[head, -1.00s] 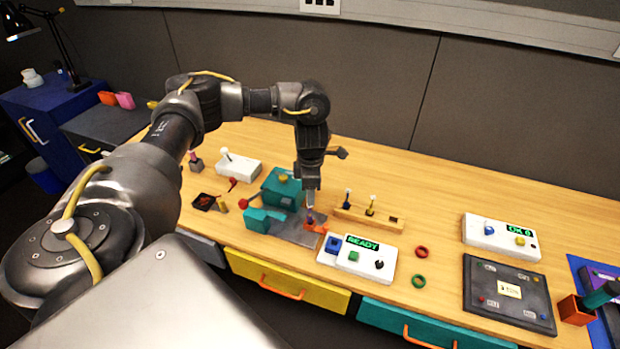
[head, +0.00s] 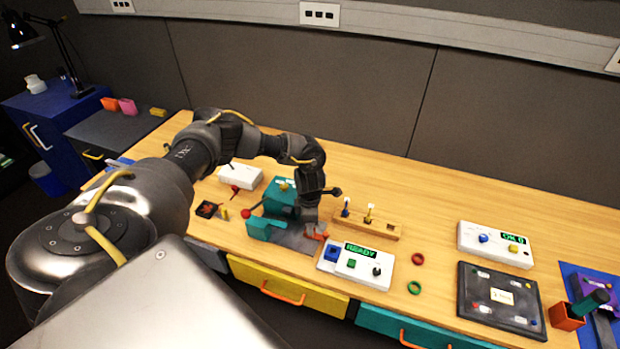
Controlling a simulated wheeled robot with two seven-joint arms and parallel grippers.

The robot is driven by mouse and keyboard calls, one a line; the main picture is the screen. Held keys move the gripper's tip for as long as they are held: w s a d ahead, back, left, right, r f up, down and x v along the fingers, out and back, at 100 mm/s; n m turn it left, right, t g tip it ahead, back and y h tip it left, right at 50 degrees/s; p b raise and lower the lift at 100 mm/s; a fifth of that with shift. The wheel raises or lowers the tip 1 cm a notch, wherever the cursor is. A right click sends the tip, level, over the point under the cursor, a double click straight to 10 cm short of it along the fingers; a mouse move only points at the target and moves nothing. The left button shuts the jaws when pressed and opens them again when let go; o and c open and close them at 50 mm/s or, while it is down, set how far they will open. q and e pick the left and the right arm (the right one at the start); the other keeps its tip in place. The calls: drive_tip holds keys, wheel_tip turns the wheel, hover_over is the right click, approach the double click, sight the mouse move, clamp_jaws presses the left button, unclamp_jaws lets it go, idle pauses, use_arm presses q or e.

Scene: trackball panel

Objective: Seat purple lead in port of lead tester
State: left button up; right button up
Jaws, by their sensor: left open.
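My left gripper (head: 310,222) is low over the grey plate of the teal fixture (head: 283,197), beside an orange piece (head: 318,236). It is open, though its fingertips are mostly hidden by its own body. I cannot make out the purple lead; the spot under the gripper is hidden. A white box (head: 338,269) with a lit READY display stands just right of the gripper. Another white box (head: 484,250) with an OK 0 display stands farther right. I cannot tell for sure which box is the lead tester. My right gripper is out of view.
A wooden rack (head: 350,230) behind the READY box holds a blue and a yellow plug and has one empty hole. Red (head: 417,258) and green (head: 414,288) rings lie right of that box. A dark panel (head: 500,302) lies at right.

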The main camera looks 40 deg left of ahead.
use_arm(q)
drive_tip(key=shift+f, duration=0.25)
clamp_jaws()
drive_tip(key=shift+r, duration=0.15)
drive_tip(key=shift+w+r+b, duration=0.1)
drive_tip(key=shift+r+b, duration=0.2)
drive_tip(key=shift+r, duration=0.3)
drive_tip(key=s+d+r+m+b, duration=0.4)
drive_tip(key=s+d+r+m, duration=0.2)
drive_tip(key=m, duration=0.7)
drive_tip(key=s+d+r+m+b, duration=0.4)
drive_tip(key=s+d+r+m, duration=0.2)
drive_tip(key=d+r+m, duration=0.3)
drive_tip(key=d+m, duration=0.2)
drive_tip(key=m, duration=0.2)
drive_tip(key=shift+s+m, duration=0.15)
drive_tip(key=shift+m, duration=0.15)
